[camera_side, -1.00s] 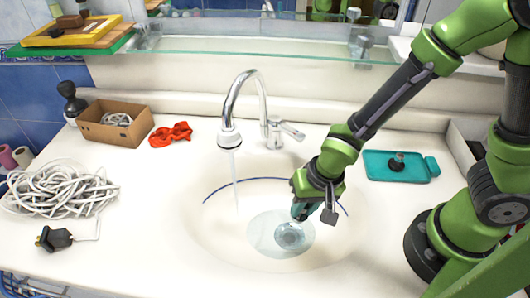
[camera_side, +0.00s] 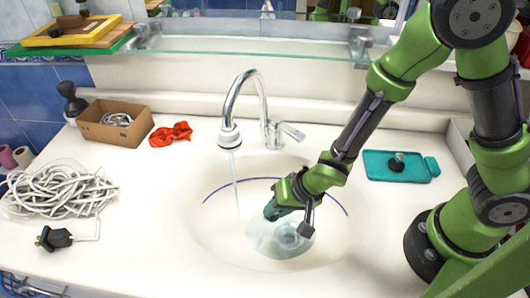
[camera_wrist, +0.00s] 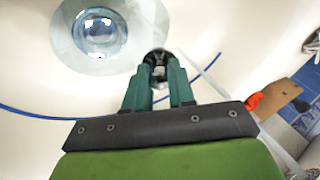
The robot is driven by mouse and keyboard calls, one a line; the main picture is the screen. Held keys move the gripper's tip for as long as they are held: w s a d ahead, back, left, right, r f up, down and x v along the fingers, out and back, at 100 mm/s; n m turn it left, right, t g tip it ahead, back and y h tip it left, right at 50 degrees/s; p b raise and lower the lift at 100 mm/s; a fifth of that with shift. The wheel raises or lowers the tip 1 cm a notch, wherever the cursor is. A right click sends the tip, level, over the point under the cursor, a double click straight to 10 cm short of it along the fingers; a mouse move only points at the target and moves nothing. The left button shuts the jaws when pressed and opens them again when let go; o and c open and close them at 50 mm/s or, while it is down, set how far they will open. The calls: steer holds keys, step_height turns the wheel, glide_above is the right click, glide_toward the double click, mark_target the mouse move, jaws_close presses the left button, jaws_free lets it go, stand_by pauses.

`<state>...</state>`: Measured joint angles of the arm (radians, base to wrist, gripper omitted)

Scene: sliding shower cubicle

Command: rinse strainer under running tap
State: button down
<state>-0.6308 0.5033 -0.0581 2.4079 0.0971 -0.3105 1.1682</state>
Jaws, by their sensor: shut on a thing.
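My gripper (camera_side: 272,212) is low over the basin, right of the water stream and apart from it. In the wrist view its teal fingers (camera_wrist: 158,82) are shut on a small round dark, shiny piece, the strainer (camera_wrist: 157,60). In the side view the strainer is too hidden to make out. The chrome tap (camera_side: 230,134) arches over the left part of the basin, and a thin stream of water (camera_side: 235,182) falls from it. Shallow water (camera_side: 262,238) lies around the drain (camera_side: 290,238), which also shows in the wrist view (camera_wrist: 100,32).
A teal tray (camera_side: 375,175) with a dark knobbed piece (camera_side: 397,162) is on the right counter. A red cloth (camera_side: 170,134), a cardboard box (camera_side: 98,125) and a white cable coil (camera_side: 55,190) are on the left. A glass shelf (camera_side: 260,50) runs above the tap.

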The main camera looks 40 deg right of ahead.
steer(key=w+a+f, duration=0.2)
steer(key=w+a, duration=0.3)
steer(key=w, duration=0.4)
stand_by(0.4)
steer(key=shift+d, duration=0.15)
stand_by(0.5)
steer(key=shift+w+d, duration=0.25)
steer(key=shift+d, duration=0.1)
steer(key=shift+a, duration=0.1)
steer(key=shift+s+a, duration=0.3)
steer(key=shift+a, duration=0.1)
steer(key=shift+s+d, duration=0.65)
steer(key=shift+s, duration=0.5)
steer(key=shift+s+d, duration=0.7)
steer(key=shift+s, duration=0.5)
steer(key=shift+s+d, duration=0.65)
steer(key=shift+s, duration=0.5)
